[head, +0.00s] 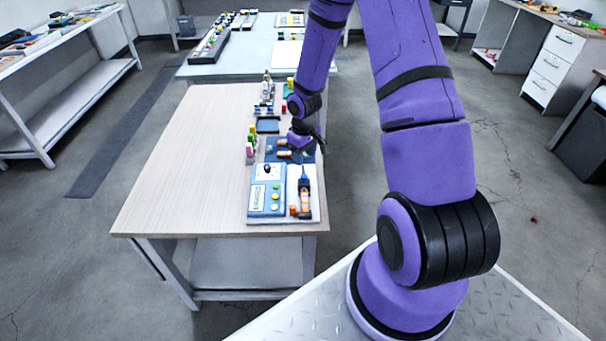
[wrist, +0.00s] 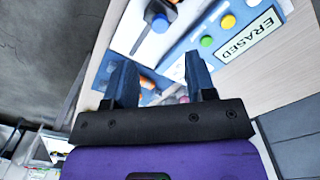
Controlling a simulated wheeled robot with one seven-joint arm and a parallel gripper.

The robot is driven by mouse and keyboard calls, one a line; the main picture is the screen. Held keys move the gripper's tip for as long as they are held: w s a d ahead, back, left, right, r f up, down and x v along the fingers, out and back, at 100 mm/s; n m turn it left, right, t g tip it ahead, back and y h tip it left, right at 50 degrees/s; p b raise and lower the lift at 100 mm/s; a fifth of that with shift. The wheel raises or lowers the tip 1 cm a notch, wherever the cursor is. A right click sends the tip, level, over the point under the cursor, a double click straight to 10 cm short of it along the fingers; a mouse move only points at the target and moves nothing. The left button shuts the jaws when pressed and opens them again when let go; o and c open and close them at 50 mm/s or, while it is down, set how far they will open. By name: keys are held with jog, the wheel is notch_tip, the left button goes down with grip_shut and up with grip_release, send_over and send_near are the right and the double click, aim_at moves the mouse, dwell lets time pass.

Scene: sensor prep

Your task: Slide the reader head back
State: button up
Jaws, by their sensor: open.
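The reader unit (head: 266,212) sits near the front right corner of the wooden table, with a blue panel, a small display and coloured buttons. In the wrist view its display (wrist: 249,34) reads "ERASED". The reader head appears to be the dark and orange piece (head: 304,188) on the unit's white right part; its dark end (wrist: 159,22) shows at the top of the wrist view. My gripper (wrist: 160,75) is open, just behind the unit, over a blue tray (head: 273,158) with orange pieces (head: 284,153). Whether it touches anything is unclear.
Small coloured bottles (head: 251,146) stand left of the blue tray. A dark tray (head: 267,125) and more small items lie behind it. The left part of the wooden table (head: 195,160) is clear. A second table (head: 255,65) with racks stands behind.

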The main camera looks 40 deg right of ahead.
aim_at(304, 176)
notch_tip(304, 176, down, 9)
jog(key=shift+r, duration=0.15)
dwell(0.4)
grip_shut()
